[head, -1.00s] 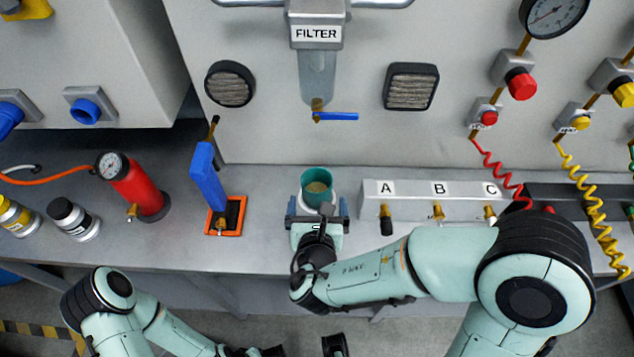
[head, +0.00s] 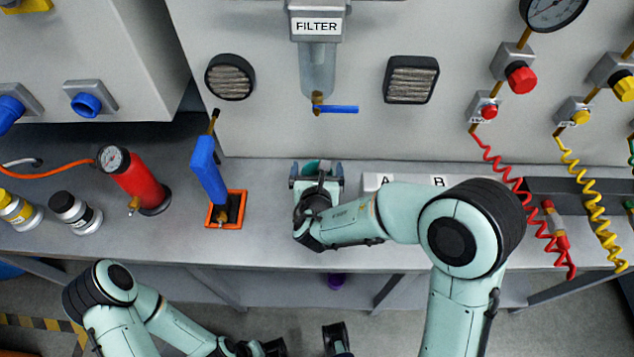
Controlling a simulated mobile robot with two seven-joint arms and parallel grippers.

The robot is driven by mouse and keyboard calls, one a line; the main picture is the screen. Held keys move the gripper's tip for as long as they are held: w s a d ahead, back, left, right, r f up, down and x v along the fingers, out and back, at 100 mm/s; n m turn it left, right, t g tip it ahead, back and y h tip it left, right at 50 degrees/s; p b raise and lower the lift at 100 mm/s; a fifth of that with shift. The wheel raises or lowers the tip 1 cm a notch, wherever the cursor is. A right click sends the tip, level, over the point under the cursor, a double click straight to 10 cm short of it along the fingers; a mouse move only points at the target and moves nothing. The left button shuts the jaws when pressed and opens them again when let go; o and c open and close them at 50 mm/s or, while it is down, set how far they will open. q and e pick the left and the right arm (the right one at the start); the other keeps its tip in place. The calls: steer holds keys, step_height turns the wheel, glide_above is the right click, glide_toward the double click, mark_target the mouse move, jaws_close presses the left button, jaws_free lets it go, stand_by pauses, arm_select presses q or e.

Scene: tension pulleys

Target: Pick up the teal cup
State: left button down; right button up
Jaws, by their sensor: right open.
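The teal cup (head: 311,166) stands on the bench below the filter, mostly hidden behind my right gripper; only a bit of its rim shows. My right gripper (head: 316,172) is open, with one finger to the left of the cup and one to the right. Whether the fingers touch the cup cannot be seen. My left gripper (head: 302,346) is low at the bottom edge, in front of the bench, with its two fingers wide apart and nothing between them.
The filter (head: 317,65) with a blue-handled valve (head: 337,109) hangs above the cup. A blue-handled tool (head: 208,170) in an orange-framed holder (head: 239,208) stands to the left. The labelled block (head: 412,182) is partly behind my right arm. Red and yellow coiled hoses hang at right.

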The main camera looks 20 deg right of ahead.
steer(key=c, duration=1.1)
steer(key=shift+o, duration=0.2)
